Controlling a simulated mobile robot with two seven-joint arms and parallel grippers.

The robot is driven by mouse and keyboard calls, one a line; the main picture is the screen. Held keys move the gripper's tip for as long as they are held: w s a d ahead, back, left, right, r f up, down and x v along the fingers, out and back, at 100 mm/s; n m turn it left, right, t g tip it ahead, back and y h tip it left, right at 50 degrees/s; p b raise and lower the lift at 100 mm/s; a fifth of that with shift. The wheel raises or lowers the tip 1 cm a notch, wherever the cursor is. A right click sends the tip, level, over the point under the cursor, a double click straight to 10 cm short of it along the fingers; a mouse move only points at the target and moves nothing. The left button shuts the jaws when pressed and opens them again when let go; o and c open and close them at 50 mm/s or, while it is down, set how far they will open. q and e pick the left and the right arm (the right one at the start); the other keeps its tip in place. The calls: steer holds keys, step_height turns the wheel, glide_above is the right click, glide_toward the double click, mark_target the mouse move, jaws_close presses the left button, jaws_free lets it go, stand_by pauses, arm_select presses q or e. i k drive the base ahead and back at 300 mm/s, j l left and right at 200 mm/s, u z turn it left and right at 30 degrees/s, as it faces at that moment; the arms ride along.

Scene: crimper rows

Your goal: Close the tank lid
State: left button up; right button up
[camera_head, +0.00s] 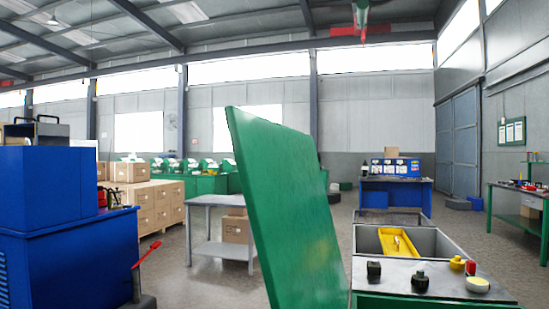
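A large green panel (285,205), which looks like the tank lid, stands raised and tilted close in front of me. Its lower edge runs out of the picture at the bottom. To its right is a grey metal top with a green front edge (430,301). Behind that top is an open grey basin (432,242) with a yellow piece (398,244) in it. I cannot tell how the panel joins the body below. Neither of my grippers is in view.
Dark knobs (374,270) and a yellow-topped round part (477,284) stand on the grey top. A blue machine (65,230) with a red lever (147,254) is at the left.

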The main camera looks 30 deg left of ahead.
mark_target(290, 217)
steer(key=k+j, duration=0.1)
steer(key=j, duration=0.5)
steer(key=k+j, duration=0.1)
steer(key=j, duration=0.5)
steer(key=k+j, duration=0.1)
steer(key=j, duration=0.5)
steer(key=z, duration=0.05)
